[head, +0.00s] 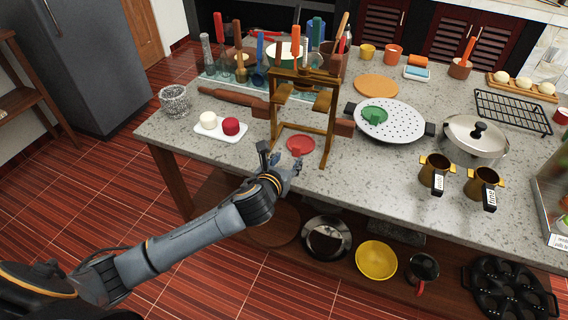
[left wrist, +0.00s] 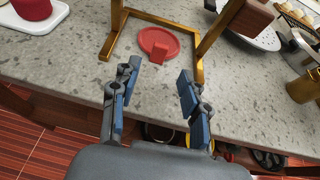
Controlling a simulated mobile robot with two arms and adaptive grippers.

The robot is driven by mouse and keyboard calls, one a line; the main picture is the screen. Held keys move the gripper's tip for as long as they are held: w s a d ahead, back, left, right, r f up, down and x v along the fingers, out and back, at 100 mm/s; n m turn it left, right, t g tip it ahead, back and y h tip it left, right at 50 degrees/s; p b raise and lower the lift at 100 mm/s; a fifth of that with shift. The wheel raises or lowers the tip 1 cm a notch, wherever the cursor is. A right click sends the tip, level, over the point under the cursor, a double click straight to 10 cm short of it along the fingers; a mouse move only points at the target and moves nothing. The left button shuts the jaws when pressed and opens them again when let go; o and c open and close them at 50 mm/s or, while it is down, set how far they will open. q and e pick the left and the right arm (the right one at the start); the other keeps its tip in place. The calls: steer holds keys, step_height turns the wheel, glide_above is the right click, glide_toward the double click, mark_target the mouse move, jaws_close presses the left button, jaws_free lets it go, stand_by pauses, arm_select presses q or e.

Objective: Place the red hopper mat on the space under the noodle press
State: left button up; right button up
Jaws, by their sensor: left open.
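The red hopper mat (head: 300,145) is a small round red disc with a raised red tab. It lies on the counter within the open base frame of the wooden noodle press (head: 331,135), and also shows in the left wrist view (left wrist: 152,38). The press stands upright near the front edge; its golden-brown base (left wrist: 112,36) runs around the mat's back and sides. My left gripper (head: 279,163) is open and empty at the counter's front edge, just in front of the mat. In the left wrist view its fingers (left wrist: 158,80) are spread, apart from the mat. My right gripper is not in view.
A white tray (head: 211,131) with a white and a red piece sits left of the press. A perforated white plate (head: 400,124) with a green disc lies right, beside a lidded pan (head: 474,138) and two brass pots (head: 434,170).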

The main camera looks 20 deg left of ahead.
arm_select(q)
steer(key=shift+v, duration=1.1)
